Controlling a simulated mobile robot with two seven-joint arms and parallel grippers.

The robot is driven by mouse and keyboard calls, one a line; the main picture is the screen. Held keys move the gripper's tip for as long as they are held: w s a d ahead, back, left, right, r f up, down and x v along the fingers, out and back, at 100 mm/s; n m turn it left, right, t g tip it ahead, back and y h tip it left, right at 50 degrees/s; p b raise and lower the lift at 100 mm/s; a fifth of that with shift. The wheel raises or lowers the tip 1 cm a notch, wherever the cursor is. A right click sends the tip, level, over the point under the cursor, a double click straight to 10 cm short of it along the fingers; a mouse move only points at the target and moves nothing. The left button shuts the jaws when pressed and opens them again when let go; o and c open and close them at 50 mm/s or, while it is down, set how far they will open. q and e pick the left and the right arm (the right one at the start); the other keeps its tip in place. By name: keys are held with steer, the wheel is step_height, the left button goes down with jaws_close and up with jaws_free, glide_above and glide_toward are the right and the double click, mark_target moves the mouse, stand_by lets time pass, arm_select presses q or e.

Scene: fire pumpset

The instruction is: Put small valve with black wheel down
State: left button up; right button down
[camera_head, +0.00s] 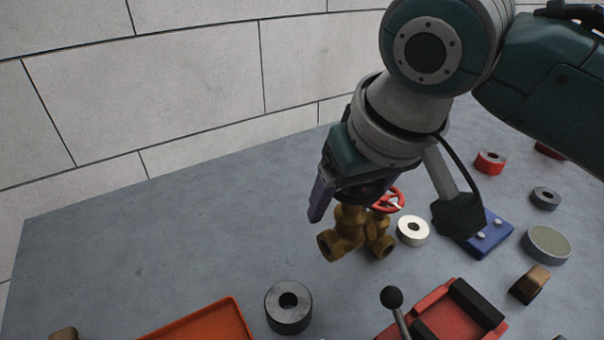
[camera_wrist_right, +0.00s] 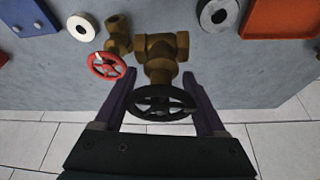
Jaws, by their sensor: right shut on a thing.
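The small valve with the black wheel is brass; its body (camera_head: 344,232) shows below my right gripper (camera_head: 346,203) in the head view. In the right wrist view the black wheel (camera_wrist_right: 163,103) lies between the two purple fingers of my right gripper (camera_wrist_right: 161,78), which is shut on it. The brass body points away from the gripper, toward the table; whether it touches the surface I cannot tell. A second brass valve with a red wheel (camera_head: 389,200) stands close beside it, and also shows in the wrist view (camera_wrist_right: 106,65). My left gripper is not in view.
The grey table (camera_head: 170,250) is clear to the left. A white ring (camera_head: 413,231) and a blue block (camera_head: 488,236) are to the right. A dark ring (camera_head: 288,308), an orange tray (camera_head: 205,325) and a red vise-like thing (camera_head: 445,318) are at the front.

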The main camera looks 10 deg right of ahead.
mark_target(342, 221)
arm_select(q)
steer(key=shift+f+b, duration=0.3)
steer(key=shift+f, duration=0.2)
arm_select(e)
step_height(342, 221, down, 4)
steer(key=shift+r, duration=0.2)
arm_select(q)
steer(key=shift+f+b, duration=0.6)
arm_select(e)
step_height(342, 221, down, 4)
steer(key=shift+r, duration=0.2)
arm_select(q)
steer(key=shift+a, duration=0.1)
arm_select(e)
steer(key=shift+w+f, duration=0.1)
steer(key=shift+f, duration=0.2)
jaws_free()
steer(key=shift+f, duration=0.15)
